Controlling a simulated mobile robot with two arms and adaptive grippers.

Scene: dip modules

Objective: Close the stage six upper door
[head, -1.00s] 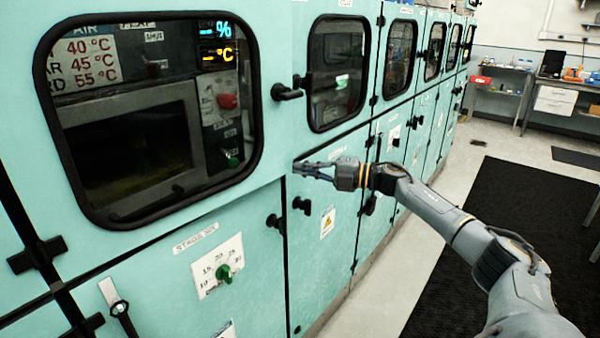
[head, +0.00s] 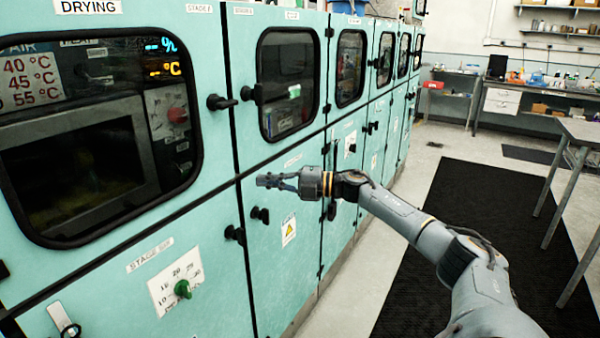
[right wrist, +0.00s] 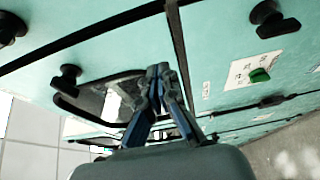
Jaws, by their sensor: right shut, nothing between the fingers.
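The stage six upper door (head: 205,60) is the large teal door with a wide black-framed window at the left of the head view. It looks flush with the cabinet front, its right edge in line with the dark vertical seam. Its black handle (head: 221,102) sits near that edge. My right gripper (head: 265,181) is shut and empty, below and right of the handle, in front of the neighbouring cabinet's front. Its closed fingers also show in the right wrist view (right wrist: 160,80), with teal doors behind. My left gripper is not in view.
The stage six lower door (head: 215,280) has a green knob (head: 182,289) and a black handle. More teal cabinets with windows and protruding handles run back to the right. A black mat (head: 440,230) lies on open floor, and a metal table (head: 585,130) stands at the far right.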

